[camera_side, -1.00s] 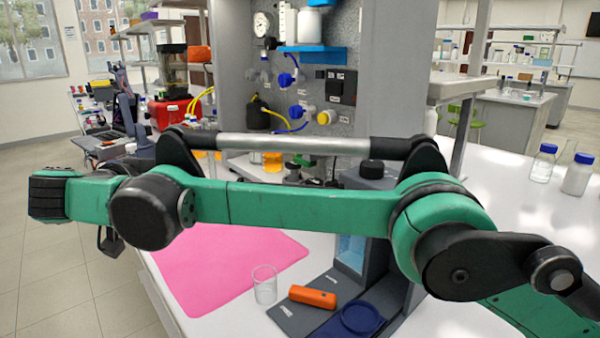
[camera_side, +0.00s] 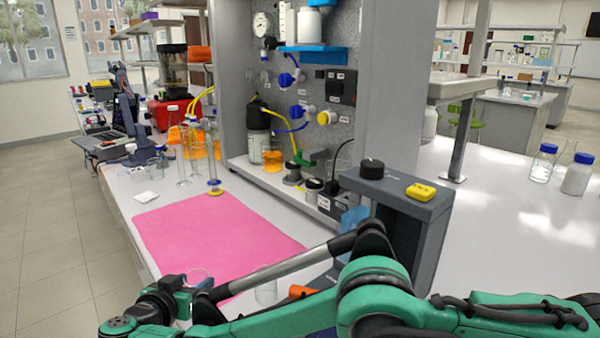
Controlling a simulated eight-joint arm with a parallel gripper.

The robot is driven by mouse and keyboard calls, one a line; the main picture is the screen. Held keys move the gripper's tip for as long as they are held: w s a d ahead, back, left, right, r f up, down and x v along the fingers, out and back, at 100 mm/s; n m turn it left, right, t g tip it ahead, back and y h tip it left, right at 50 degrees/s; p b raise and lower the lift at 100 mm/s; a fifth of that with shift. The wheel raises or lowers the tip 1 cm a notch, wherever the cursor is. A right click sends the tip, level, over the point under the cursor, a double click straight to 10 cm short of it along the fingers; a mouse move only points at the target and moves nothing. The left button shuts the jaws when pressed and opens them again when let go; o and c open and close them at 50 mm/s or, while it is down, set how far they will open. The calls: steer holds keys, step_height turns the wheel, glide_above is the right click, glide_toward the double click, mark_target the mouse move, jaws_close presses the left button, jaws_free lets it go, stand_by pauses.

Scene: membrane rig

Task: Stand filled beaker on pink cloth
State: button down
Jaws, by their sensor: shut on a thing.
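The pink cloth (camera_side: 215,235) lies flat on the white bench, its near edge partly behind my arm. My gripper (camera_side: 190,294) is low at the cloth's near left corner, mostly hidden by my own wrist. It is shut on a clear glass vessel, which looks like a beaker (camera_side: 198,275); only its rim and upper part show. I cannot tell its fill, or whether it touches the cloth. A second clear beaker (camera_side: 265,286) stands near the cloth's near right corner, partly behind my arm, and looks empty.
An orange object (camera_side: 302,291) lies right of the second beaker, partly hidden. A grey stand (camera_side: 405,205) with a yellow block (camera_side: 421,191) on top rises at right. Tall glass cylinders (camera_side: 213,165) stand behind the cloth. Most of the cloth is clear.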

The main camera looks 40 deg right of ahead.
steer(key=shift+f, duration=0.15)
steer(key=shift+c, duration=1.1)
jaws_free()
